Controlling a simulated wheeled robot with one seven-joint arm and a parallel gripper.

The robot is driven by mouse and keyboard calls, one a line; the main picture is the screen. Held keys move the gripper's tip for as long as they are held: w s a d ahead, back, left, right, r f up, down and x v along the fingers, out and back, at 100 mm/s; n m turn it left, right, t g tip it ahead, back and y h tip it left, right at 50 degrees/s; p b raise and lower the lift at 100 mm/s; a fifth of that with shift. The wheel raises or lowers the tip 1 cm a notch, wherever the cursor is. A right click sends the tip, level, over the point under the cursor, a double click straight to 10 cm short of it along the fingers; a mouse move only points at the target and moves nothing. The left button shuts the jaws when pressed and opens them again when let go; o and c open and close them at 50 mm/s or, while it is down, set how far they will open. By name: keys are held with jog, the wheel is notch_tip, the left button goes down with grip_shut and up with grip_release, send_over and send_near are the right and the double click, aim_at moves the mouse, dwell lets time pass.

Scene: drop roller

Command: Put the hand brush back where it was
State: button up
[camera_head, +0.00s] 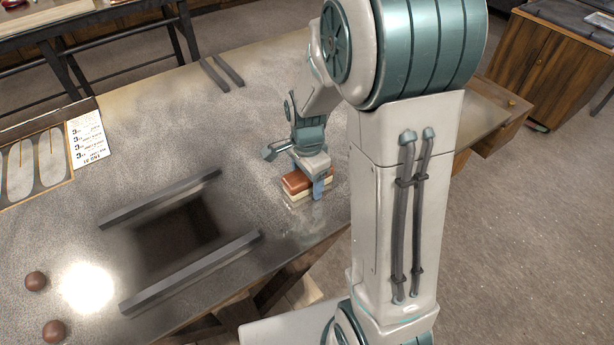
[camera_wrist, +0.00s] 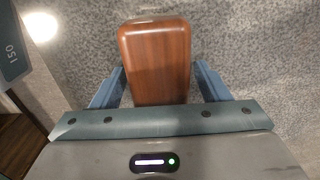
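The hand brush (camera_head: 296,182) has a reddish-brown wooden top over a pale lower part. In the head view it is at the table's near edge, under my gripper (camera_head: 312,182). One blue finger shows across its near side. I cannot tell if the brush touches the table. In the wrist view the brown top of the brush (camera_wrist: 158,60) lies between the two fingers of my gripper (camera_wrist: 160,84). The lower part of the brush is hidden there.
The speckled grey table (camera_head: 150,125) has two dark rails (camera_head: 190,272) beside a dark patch (camera_head: 175,238) left of the brush. Two brown balls (camera_head: 36,281) lie at the front left. A printed card (camera_head: 88,138) and a framed panel (camera_head: 35,165) are farther left.

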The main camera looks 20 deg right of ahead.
notch_tip(320, 180, up, 12)
jog(key=shift+f, duration=0.1)
jog(key=s+r+n+t, duration=0.2)
jog(key=s+n+t, duration=0.1)
jog(key=s+n, duration=1.1)
jog(key=shift+s+r+n, duration=0.2)
jog(key=shift+r+n, duration=0.1)
jog(key=shift+d, duration=0.1)
